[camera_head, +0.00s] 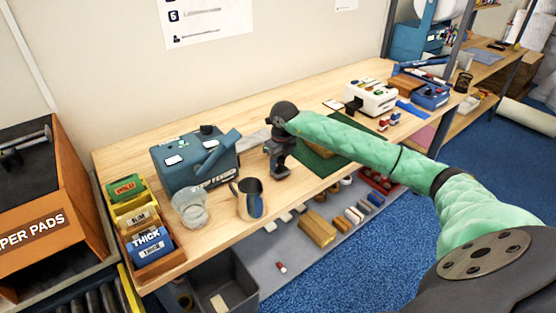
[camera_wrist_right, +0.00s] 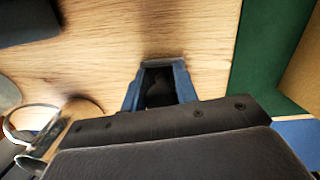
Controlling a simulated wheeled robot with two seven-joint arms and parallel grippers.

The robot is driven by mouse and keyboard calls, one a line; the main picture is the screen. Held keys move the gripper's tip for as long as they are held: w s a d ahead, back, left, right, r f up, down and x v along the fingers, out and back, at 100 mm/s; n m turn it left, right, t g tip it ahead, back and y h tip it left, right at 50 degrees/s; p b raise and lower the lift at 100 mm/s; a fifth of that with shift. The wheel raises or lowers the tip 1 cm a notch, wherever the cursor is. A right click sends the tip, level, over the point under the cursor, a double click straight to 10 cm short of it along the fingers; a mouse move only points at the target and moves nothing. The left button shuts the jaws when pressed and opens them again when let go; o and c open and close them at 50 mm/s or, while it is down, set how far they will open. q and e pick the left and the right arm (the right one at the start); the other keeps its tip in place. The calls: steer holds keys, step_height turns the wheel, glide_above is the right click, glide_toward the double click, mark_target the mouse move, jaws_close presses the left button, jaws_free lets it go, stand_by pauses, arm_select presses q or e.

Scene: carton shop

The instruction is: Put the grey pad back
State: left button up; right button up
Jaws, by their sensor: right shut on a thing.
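My right gripper (camera_head: 277,172) reaches in from the right and points down close over the workbench, between the metal jug and the green mat. In the right wrist view its bluish fingers (camera_wrist_right: 159,84) are shut on a small dark grey thing (camera_wrist_right: 159,90), mostly hidden between them. I cannot tell for certain whether this is the grey pad. No other clear grey pad shows. My left gripper is not in view.
A teal dispenser (camera_head: 193,163), a glass jar (camera_head: 190,209) and a metal jug (camera_head: 248,199) stand left of the gripper. A labelled rack (camera_head: 160,268) stands at the bench's left end. A green mat (camera_head: 312,167) lies right. A white machine (camera_head: 371,97) stands farther back.

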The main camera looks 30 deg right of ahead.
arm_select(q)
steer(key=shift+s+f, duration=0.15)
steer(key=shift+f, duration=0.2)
arm_select(e)
steer(key=shift+f, duration=0.15)
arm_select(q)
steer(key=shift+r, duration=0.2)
arm_select(e)
steer(key=shift+f, duration=0.1)
steer(key=o, duration=0.9)
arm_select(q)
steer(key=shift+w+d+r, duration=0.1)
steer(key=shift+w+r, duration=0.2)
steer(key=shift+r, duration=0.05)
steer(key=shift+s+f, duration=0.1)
